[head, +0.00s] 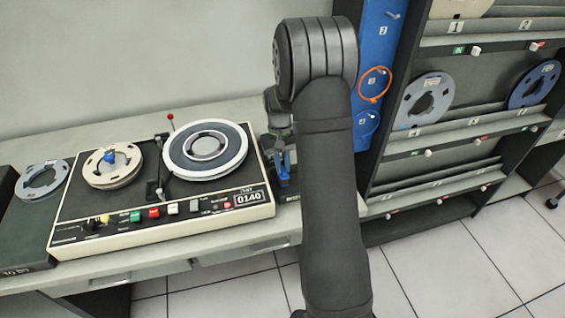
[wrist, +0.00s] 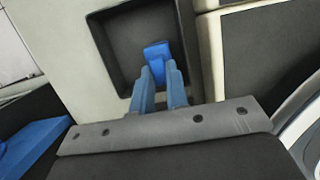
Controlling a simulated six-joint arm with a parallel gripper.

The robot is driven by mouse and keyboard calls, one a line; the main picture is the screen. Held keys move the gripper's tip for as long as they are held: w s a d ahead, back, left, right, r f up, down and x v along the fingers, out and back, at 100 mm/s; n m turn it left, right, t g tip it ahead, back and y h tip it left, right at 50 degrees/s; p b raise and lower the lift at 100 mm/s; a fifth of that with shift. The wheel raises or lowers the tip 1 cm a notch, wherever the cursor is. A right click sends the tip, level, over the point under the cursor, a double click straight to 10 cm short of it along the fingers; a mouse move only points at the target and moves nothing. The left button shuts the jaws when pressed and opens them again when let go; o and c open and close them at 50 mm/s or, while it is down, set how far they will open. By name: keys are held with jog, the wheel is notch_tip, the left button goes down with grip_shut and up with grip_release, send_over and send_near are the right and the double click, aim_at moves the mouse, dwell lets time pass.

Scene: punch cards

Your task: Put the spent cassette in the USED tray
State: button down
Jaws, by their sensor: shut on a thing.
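My gripper (head: 284,170) is at the table's right end, beside the tape machine and partly behind my own arm. In the wrist view my gripper (wrist: 160,90) has its blue fingers closed on a small blue piece (wrist: 157,50), which I take to be the cassette. The fingers hide part of it. The blue piece is over a dark, square-edged tray (wrist: 118,38) set in the pale tabletop. I cannot tell whether it touches the tray floor. No USED label is readable.
The tape machine (head: 160,215), with two reels on top, stands just left of my gripper. A loose grey reel (head: 42,180) lies at the far left. A blue pegboard (head: 378,50) and a reel rack (head: 450,130) stand on the right.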

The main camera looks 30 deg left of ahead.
aim_at(283, 167)
jog(key=shift+f, duration=0.35)
jog(key=c, duration=1.3)
grip_release()
jog(key=shift+c, duration=1.1)
jog(key=shift+r, duration=4)
jog(key=shift+f, duration=4.05)
